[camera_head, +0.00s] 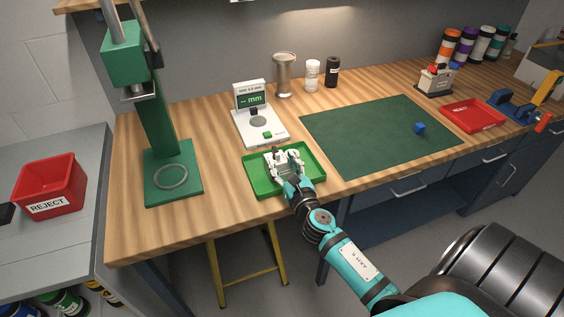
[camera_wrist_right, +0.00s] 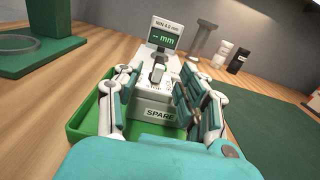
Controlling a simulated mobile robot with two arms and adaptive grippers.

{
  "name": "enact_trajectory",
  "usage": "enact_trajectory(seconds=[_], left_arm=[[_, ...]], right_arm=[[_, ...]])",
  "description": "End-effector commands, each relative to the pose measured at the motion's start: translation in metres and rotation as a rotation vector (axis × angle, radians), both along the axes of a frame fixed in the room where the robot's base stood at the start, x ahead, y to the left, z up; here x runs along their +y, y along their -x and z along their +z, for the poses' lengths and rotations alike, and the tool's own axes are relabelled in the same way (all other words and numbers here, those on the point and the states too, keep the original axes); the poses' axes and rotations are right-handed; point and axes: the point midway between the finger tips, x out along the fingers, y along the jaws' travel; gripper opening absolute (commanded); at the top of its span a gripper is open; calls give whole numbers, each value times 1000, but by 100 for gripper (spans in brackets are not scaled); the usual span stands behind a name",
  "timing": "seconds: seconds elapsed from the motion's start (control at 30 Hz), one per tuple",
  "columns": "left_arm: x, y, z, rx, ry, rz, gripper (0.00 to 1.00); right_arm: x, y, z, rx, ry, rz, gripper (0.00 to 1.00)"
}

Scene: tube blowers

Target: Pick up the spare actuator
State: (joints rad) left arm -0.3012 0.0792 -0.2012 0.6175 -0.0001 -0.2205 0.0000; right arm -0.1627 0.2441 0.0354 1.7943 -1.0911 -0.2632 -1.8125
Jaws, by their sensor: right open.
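The spare actuator (camera_wrist_right: 157,78) appears to be the small pale piece with a grey upright part, seen between my right fingers in the wrist view. A white label reading SPARE (camera_wrist_right: 160,113) shows just below it. The green tray (camera_head: 312,179) lies under the gripper at the table's front edge. My right gripper (camera_head: 283,157) is open over the tray, with one finger on each side of the piece; it also shows in the wrist view (camera_wrist_right: 158,88). Whether the fingers touch the piece is unclear. In the head view the gripper hides most of it. My left gripper is not in view.
A white gauge with a screen (camera_head: 256,117) stands just behind the tray. A green press (camera_head: 173,170) stands to the left. A green mat (camera_head: 370,132) with a blue cube (camera_head: 419,128) lies to the right, mostly clear. A red tray (camera_head: 473,116) is farther right.

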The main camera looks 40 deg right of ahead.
Motion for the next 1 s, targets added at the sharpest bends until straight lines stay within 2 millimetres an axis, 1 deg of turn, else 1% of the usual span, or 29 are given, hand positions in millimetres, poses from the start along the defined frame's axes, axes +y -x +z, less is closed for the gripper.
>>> enact_trajectory(seconds=[0.17, 0.3, 0.4, 0.47, 0.57, 0.77, 0.87, 1.0], left_arm=[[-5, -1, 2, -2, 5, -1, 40], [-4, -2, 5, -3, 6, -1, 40], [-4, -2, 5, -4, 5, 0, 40], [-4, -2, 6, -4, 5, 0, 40], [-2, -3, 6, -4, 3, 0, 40], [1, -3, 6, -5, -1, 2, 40], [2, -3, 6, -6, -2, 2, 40], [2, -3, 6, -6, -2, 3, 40]], right_arm=[[-3, -12, 0, 0, -1, -1, 40], [-8, -35, 2, -1, -2, -1, 40], [-12, -49, 0, -1, -1, -1, 40], [-13, -55, 0, -1, -1, -1, 40], [-15, -60, 0, 0, -1, -1, 40], [-14, -60, 0, 1, -1, 0, 40], [-14, -60, 0, 1, -1, 0, 29], [-14, -60, 0, 1, -1, 0, 10]])
